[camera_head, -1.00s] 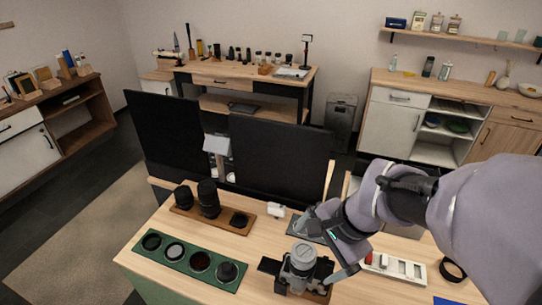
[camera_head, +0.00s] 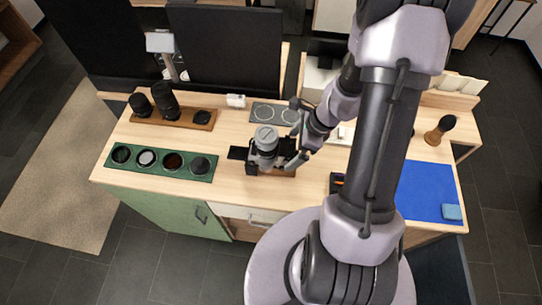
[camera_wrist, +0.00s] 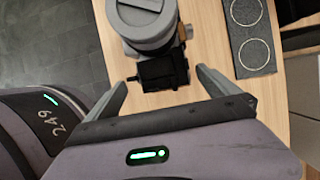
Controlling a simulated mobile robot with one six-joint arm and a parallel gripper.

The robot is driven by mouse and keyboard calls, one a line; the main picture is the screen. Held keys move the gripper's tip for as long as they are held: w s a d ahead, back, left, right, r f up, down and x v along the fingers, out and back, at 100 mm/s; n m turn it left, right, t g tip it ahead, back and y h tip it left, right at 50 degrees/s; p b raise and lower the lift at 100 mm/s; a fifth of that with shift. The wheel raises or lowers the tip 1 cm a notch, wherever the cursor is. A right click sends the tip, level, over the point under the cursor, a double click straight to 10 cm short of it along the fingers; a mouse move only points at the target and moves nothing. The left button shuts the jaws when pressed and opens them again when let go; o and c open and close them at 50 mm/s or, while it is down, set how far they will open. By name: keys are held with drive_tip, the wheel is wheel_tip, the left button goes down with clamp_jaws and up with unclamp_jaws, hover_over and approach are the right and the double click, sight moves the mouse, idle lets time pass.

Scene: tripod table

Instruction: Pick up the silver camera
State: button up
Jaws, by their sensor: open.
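The silver camera (camera_head: 266,139) stands on the wooden desk, its round silver-grey top facing up and its body black. It also shows in the wrist view (camera_wrist: 146,22), at the top middle, ahead of my gripper. My gripper (camera_head: 294,135) is at the camera's right side in the head view. In the wrist view my gripper (camera_wrist: 163,77) is open, with one finger at each side of the camera's black part (camera_wrist: 162,72). Gaps show between the fingers and that part. The camera's far end is cut off by the wrist view's top edge.
A green tray (camera_head: 140,169) with several round lens items lies to the left. A wooden stand (camera_head: 187,121) with black lenses is behind it. A dark pad with two rings (camera_head: 262,113) lies behind the camera. A blue mat (camera_head: 420,190) lies at the right.

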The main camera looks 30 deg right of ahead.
drive_tip(key=x, duration=0.1)
drive_tip(key=b+x, duration=0.1)
drive_tip(key=x, duration=0.1)
drive_tip(key=b+x, duration=0.1)
drive_tip(key=x, duration=0.1)
drive_tip(key=shift+w+a+r, duration=0.1)
drive_tip(key=shift+w+a, duration=0.15)
drive_tip(key=shift+a, duration=0.1)
drive_tip(key=shift+r, duration=0.1)
drive_tip(key=shift+c, duration=0.2)
drive_tip(key=c, duration=2)
drive_tip(key=shift+c, duration=0.2)
drive_tip(key=shift+r, duration=0.15)
